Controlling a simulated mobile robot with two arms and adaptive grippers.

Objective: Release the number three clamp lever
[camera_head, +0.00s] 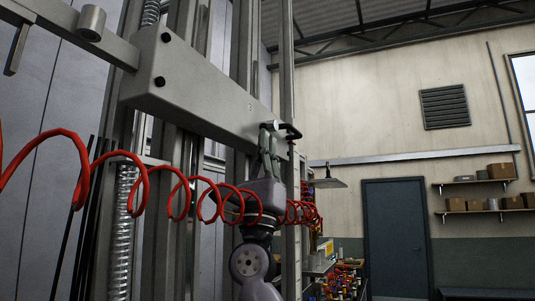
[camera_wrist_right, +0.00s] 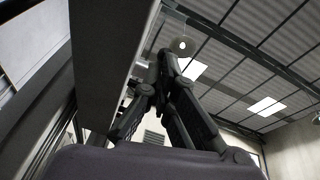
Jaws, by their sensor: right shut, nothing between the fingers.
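A grey clamp beam (camera_head: 205,85) runs across the uprights in the head view and carries a small mark too small to read surely. At its right end is a dark clamp lever (camera_head: 291,131) beside a pale round stub. My right gripper (camera_head: 269,133) points up just below and in front of this end, shut and empty. In the right wrist view the closed fingertips (camera_wrist_right: 167,55) lie beside the beam (camera_wrist_right: 103,60), with a pale round disc (camera_wrist_right: 184,46) just beyond them. I cannot tell whether they touch anything. My left gripper is out of view.
A red coiled hose (camera_head: 145,165) loops across the front, passing by my right wrist. Metal uprights and a spring (camera_head: 124,215) stand behind it. A bench with colourful items (camera_head: 342,285), a blue door (camera_head: 396,235) and wall shelves are farther back.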

